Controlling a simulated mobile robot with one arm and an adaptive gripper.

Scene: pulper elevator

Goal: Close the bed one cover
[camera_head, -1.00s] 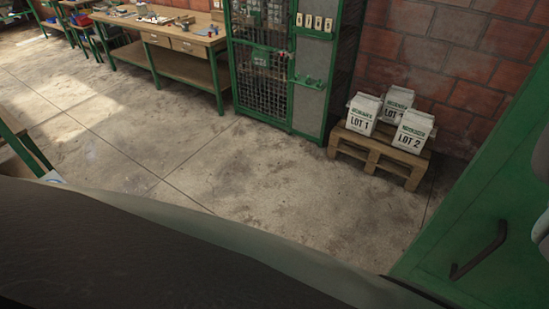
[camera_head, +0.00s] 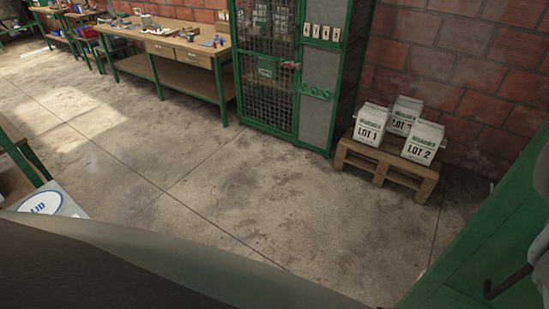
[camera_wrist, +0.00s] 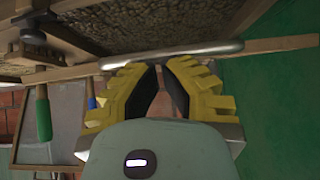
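My gripper (camera_wrist: 161,72), with yellow ribbed fingers and dark pads, is in the wrist view. Its tips lie close together at a smooth grey bar (camera_wrist: 215,50); contact is unclear. A narrow gap shows between the pads, so I cannot tell whether it is open or shut. Beyond the bar is a wooden-edged bed with a brown, grainy surface (camera_wrist: 165,25). I cannot tell which part, if any, is the bed one cover. The gripper is not clear in the head view, where a large dark shape fills the lower left.
A green panel (camera_head: 500,235) with a dark handle stands at right. A pallet (camera_head: 392,170) carries white LOT bags (camera_head: 402,120) by the brick wall. A green mesh cabinet (camera_head: 268,80) and a workbench (camera_head: 180,50) line the back. The concrete floor (camera_head: 215,170) between is clear.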

